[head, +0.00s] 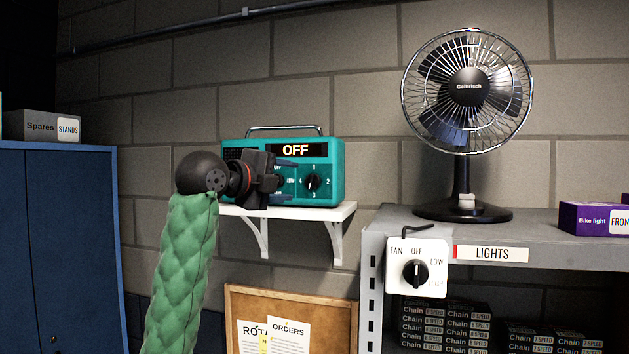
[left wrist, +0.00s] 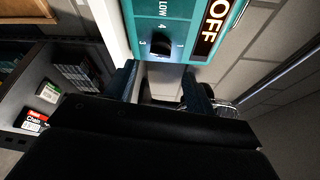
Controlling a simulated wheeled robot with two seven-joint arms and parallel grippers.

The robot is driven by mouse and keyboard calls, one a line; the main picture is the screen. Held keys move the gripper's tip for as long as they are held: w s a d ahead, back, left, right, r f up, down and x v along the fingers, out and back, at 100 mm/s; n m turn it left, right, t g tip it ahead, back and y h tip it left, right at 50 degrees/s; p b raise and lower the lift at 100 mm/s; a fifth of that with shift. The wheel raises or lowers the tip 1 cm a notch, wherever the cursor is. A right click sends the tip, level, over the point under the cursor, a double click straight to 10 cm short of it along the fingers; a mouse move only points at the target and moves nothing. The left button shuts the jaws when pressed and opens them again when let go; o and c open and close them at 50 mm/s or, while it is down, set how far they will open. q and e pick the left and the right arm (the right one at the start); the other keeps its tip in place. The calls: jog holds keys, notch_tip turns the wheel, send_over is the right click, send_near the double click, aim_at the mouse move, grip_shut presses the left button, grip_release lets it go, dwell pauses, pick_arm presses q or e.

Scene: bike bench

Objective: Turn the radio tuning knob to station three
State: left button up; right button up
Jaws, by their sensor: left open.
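The teal radio (head: 335,160) stands on a white wall shelf (head: 325,212), and its display reads OFF. Its black tuning knob (head: 312,183) sits on the right of the front, with 4 at left, 2 at right and 3 below; I cannot tell its pointer's setting surely. My left gripper (head: 287,179) is in front of the radio, left of this knob, and hides most of the other dial, marked LOW. In the left wrist view the tuning knob (left wrist: 160,46) lies just beyond the open, empty fingers (left wrist: 160,84), apart from them. My right gripper is out of view.
A grey shelf unit (head: 545,228) at right bears a fan (head: 467,88) and a purple bike light box (head: 590,218). A fan switch (head: 416,268) hangs on its front. A blue cabinet (head: 60,240) stands at left, and a corkboard (head: 290,300) hangs below the radio.

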aim_at(310, 182)
pick_arm(q)
jog(key=p+x, duration=0.3)
jog(key=x, duration=0.3)
jog(key=shift+w+d+r+p, duration=0.1)
jog(key=shift+d+p, duration=0.15)
jog(key=shift+p, duration=0.15)
jog(key=shift+w+d, duration=0.25)
jog(key=shift+w, duration=0.1)
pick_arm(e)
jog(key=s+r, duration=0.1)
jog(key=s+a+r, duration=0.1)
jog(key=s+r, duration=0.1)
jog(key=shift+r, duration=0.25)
